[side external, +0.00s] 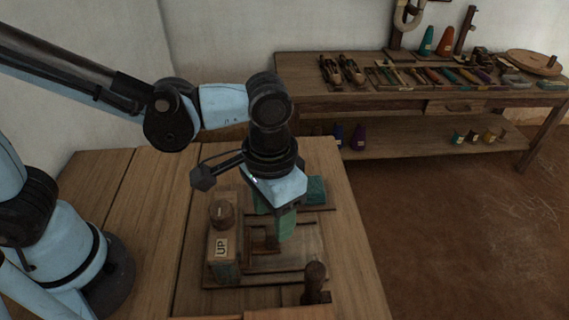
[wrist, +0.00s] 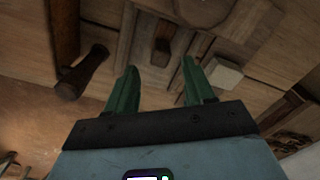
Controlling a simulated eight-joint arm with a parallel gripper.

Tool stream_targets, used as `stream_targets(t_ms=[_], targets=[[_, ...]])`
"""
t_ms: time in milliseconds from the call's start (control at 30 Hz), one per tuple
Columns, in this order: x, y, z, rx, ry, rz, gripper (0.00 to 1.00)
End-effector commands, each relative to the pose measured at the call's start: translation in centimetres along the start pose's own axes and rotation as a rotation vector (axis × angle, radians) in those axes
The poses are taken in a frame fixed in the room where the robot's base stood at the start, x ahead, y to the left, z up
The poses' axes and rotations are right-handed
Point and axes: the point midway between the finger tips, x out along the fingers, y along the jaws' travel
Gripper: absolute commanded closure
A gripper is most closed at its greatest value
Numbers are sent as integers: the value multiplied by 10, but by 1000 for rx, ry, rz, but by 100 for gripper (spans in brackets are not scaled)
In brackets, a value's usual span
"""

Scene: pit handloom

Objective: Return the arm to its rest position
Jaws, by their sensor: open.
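My gripper (side external: 286,222) points down over a wooden fixture (side external: 300,262) on the near table. Its two green fingers also show in the wrist view (wrist: 158,90), spread apart with nothing between them. In the wrist view, a small dark wooden block (wrist: 163,50) lies beyond the gap between the fingertips. In the side view, the fingers hide part of the fixture, and I cannot tell how far above it they are.
A wooden box marked UP (side external: 222,247), with a round knob on top, stands just left of my gripper. An upright wooden handle (side external: 315,282) stands in front. A teal block (side external: 316,190) lies behind. A bench (side external: 400,98) with several tools stands at the back right.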

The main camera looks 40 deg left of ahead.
Motion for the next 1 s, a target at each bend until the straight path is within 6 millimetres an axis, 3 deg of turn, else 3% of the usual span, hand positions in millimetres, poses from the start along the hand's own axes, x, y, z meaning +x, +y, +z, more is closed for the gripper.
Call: stream_targets(t_ms=[400, 533, 667, 1000], targets=[[-7, 0, 0, 0, 0, 0, 47], [-10, -9, -1, -12, 21, 8, 47], [-20, -37, -4, -52, 96, 29, 47], [-46, -140, 4, -184, 416, 14, 47]])
